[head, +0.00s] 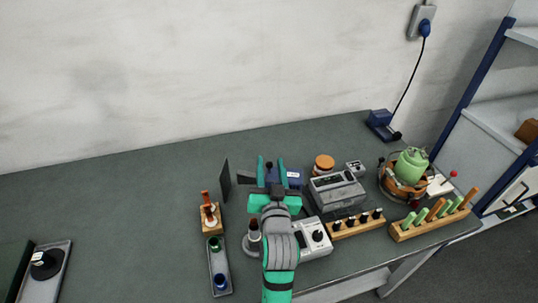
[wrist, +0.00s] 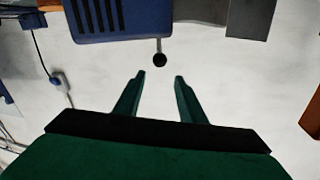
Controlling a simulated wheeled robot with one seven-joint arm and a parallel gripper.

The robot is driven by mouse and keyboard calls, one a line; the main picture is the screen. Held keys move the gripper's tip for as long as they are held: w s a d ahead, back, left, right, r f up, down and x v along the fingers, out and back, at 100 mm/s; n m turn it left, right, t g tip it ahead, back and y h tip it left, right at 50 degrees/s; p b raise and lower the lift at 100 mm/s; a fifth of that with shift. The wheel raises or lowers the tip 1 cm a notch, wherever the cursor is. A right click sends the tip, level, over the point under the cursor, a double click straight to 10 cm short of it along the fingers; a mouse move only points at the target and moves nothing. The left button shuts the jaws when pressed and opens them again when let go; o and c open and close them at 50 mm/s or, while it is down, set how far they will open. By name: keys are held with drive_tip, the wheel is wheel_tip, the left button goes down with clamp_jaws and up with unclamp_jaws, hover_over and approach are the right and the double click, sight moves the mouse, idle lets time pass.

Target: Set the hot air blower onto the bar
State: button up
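My gripper (head: 271,164) is open and empty above the bench, its two green fingers apart. In the wrist view the gripper (wrist: 160,76) points towards a short rod with a black ball end (wrist: 158,60), just beyond the fingertips. The rod hangs from a blue vented box (wrist: 110,18), possibly the hot air blower. In the head view this blue box (head: 294,177) stands just right of the fingers, partly hidden by them. I cannot tell for certain which thing is the bar; a wooden bar with black-capped pieces (head: 345,232) lies to the right.
A grey machine (head: 336,191) and white knobbed box (head: 313,240) crowd the right. A dark upright panel (head: 225,180), wooden rack (head: 211,229) and grey tray (head: 216,262) stand left. The left bench is mostly clear.

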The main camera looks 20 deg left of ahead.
wheel_tip(320, 180, down, 3)
drive_tip(key=shift+r, duration=0.15)
drive_tip(key=shift+w+a, duration=0.1)
drive_tip(key=shift+w, duration=0.2)
drive_tip(key=x, duration=0.7)
drive_tip(key=shift+s, duration=0.1)
drive_tip(key=shift+c, duration=0.3)
